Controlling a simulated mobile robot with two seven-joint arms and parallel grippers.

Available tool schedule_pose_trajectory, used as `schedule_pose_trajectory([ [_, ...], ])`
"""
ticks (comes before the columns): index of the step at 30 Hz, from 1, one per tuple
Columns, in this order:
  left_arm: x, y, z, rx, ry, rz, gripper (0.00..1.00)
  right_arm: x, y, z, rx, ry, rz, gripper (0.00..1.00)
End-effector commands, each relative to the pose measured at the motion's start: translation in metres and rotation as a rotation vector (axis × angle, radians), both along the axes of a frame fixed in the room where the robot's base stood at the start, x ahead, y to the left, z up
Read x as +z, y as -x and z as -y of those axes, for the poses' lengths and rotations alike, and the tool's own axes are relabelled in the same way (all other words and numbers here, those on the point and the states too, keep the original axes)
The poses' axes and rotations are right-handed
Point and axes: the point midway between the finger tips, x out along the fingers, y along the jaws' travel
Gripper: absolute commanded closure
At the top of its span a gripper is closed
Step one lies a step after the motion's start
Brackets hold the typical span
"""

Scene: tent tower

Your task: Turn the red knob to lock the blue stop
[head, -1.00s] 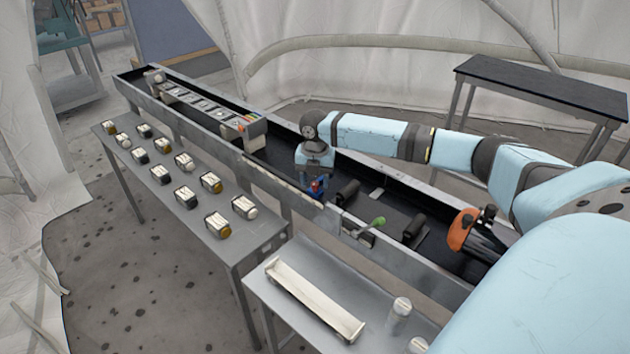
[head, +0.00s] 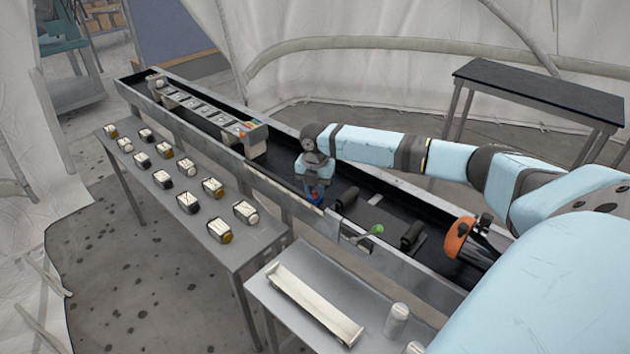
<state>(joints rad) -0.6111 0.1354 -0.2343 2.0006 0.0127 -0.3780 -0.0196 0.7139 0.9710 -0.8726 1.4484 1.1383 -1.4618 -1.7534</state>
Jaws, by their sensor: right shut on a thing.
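My right gripper (head: 315,191) points down at the near wall of the long metal trough (head: 283,205). It is shut on the red knob (head: 314,195), of which only a small part shows between and below the fingers. The blue stop (head: 316,202) is directly under the knob at the trough's near rim, mostly hidden by the gripper. The knob's angle cannot be made out. My left gripper is not in view.
A green-tipped lever (head: 375,230) is on the near wall to the right. Black rollers (head: 412,235) and an orange-and-black item (head: 460,237) are in the trough.

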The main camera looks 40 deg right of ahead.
Motion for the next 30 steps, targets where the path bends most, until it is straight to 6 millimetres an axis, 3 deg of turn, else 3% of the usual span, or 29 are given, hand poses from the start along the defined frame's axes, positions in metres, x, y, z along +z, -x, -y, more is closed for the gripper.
schedule_pose_trajectory([
  [1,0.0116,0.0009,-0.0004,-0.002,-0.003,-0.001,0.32,0.0060,0.0006,-0.0002,-0.031,-0.001,-0.003,1.00],
  [3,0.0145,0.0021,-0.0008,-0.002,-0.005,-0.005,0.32,0.0050,0.0003,-0.0005,-0.071,-0.001,-0.002,1.00],
  [15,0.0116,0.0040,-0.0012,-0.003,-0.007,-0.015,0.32,0.0005,-0.0001,0.0006,-0.112,0.001,0.001,1.00],
  [16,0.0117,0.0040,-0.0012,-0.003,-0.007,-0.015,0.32,0.0005,-0.0001,0.0006,-0.111,0.001,0.001,0.72],
  [19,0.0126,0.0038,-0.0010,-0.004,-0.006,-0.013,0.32,0.0004,-0.0001,0.0005,-0.111,0.001,0.001,0.50],
  [30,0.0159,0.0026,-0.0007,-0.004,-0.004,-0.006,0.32,0.0061,-0.0004,0.0002,-0.110,-0.001,0.001,0.50],
])
